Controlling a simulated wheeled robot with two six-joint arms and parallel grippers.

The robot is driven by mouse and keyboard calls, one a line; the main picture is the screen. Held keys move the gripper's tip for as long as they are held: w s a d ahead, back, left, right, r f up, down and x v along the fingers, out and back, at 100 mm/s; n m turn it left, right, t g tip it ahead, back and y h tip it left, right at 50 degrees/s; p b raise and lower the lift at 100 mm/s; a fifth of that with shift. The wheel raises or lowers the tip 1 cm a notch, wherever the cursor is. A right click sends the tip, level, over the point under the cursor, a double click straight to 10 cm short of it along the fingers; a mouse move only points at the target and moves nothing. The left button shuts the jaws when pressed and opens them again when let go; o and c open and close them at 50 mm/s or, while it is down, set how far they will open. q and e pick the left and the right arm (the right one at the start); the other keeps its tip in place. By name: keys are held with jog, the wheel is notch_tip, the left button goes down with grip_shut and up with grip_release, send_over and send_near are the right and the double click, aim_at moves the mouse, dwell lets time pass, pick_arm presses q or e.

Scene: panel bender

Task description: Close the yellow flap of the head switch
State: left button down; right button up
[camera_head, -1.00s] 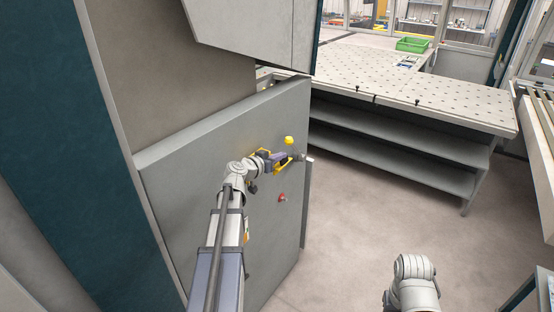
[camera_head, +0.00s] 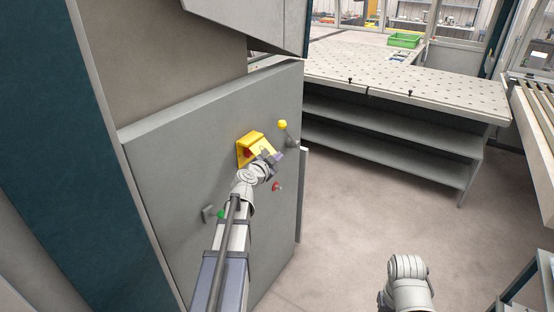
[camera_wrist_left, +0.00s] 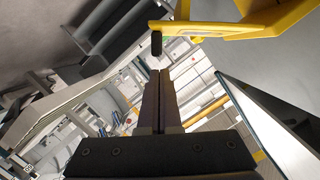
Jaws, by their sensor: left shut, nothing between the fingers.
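The yellow flap (camera_head: 262,144) of the head switch is on the grey panel. It stands out at an angle from its yellow backing, and a red part (camera_head: 247,154) shows beside it. My left gripper (camera_head: 274,158) is just right of and below the flap, close to its outer edge; I cannot tell whether they touch. In the left wrist view the gripper fingers (camera_wrist_left: 160,80) are shut and empty. Yellow switch parts (camera_wrist_left: 225,28) show there at the top, beyond the fingertips. My right gripper is out of view; only a part of my right arm shows at the bottom.
The grey panel (camera_head: 165,165) also carries a yellow knob (camera_head: 283,124), a red knob (camera_head: 276,187) and a green button (camera_head: 220,214). A perforated table (camera_head: 400,84) with shelves stands behind.

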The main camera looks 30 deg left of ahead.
pick_arm(q)
jog(key=a+f+m+y+b, duration=0.1)
jog(key=a+f+m+b, duration=0.3)
jog(key=a+f+b, duration=0.2)
jog(key=shift+w+a+f+m+t+b, duration=0.15)
jog(key=shift+w+f+m+t+b, duration=0.2)
jog(key=shift+f+b, duration=1.1)
jog(key=shift+s+r, duration=0.1)
jog(key=shift+r, duration=0.1)
jog(key=s+d, duration=0.5)
jog(key=s, duration=0.5)
jog(key=shift+d, duration=0.35)
